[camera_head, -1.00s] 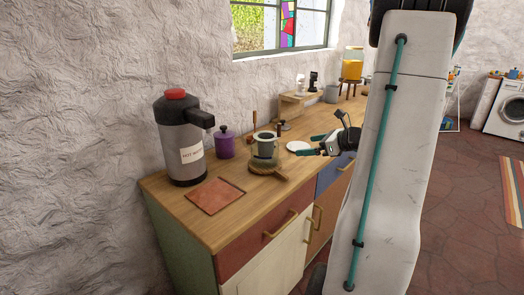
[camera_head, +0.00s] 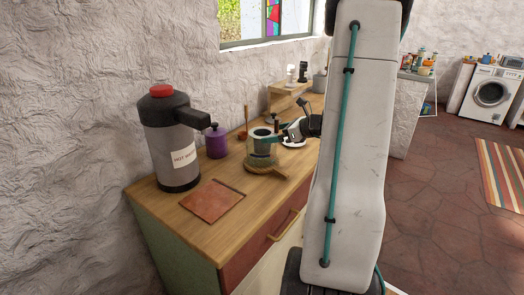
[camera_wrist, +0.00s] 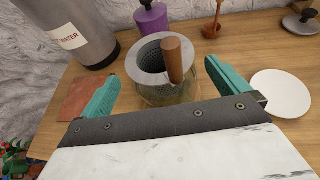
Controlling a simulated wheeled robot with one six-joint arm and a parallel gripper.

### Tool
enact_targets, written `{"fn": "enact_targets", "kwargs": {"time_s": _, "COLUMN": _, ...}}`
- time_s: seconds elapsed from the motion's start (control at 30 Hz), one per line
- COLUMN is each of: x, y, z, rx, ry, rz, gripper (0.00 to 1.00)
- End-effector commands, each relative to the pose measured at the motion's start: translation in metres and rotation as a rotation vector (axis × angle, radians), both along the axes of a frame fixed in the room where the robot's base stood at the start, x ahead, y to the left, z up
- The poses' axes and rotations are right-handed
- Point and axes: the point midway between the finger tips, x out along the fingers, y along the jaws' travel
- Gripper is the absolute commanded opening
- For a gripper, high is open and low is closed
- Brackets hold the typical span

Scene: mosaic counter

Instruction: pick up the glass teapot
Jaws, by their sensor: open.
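The glass teapot (camera_head: 263,159) stands upright on a round woven trivet (camera_head: 280,176) on the counter. In the wrist view the teapot (camera_wrist: 149,95) shows its grey rim, a dark mesh infuser inside, and a brown wooden handle pointing toward my gripper. My gripper (camera_wrist: 163,88) is open, with its teal fingers on either side of the teapot. The right finger is close to the glass; a gap shows on the left. In the head view my gripper (camera_head: 283,138) is at the teapot's right side; the far finger is partly hidden.
A tall hot-water dispenser (camera_head: 172,140) and a purple jar (camera_head: 216,143) stand left of the teapot. A square terracotta tile (camera_head: 211,201) lies in front. A white plate (camera_wrist: 281,93) lies close to my right finger. A wall runs behind.

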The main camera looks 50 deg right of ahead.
Motion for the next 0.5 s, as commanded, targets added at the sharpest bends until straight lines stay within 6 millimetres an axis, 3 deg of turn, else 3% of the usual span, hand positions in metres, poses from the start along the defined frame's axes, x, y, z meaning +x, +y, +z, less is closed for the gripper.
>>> {"fn": "enact_targets", "kwargs": {"time_s": 0.2, "x": 0.030, "y": 0.009, "z": -0.012, "rx": 0.001, "ry": 0.000, "rz": 0.004, "gripper": 1.00}}
{"fn": "enact_targets", "kwargs": {"time_s": 0.43, "x": 0.033, "y": 0.010, "z": -0.013, "rx": 0.001, "ry": 0.000, "rz": 0.004, "gripper": 1.00}}
{"fn": "enact_targets", "kwargs": {"time_s": 0.5, "x": 0.033, "y": 0.010, "z": -0.013, "rx": 0.001, "ry": 0.000, "rz": 0.004, "gripper": 0.81}}
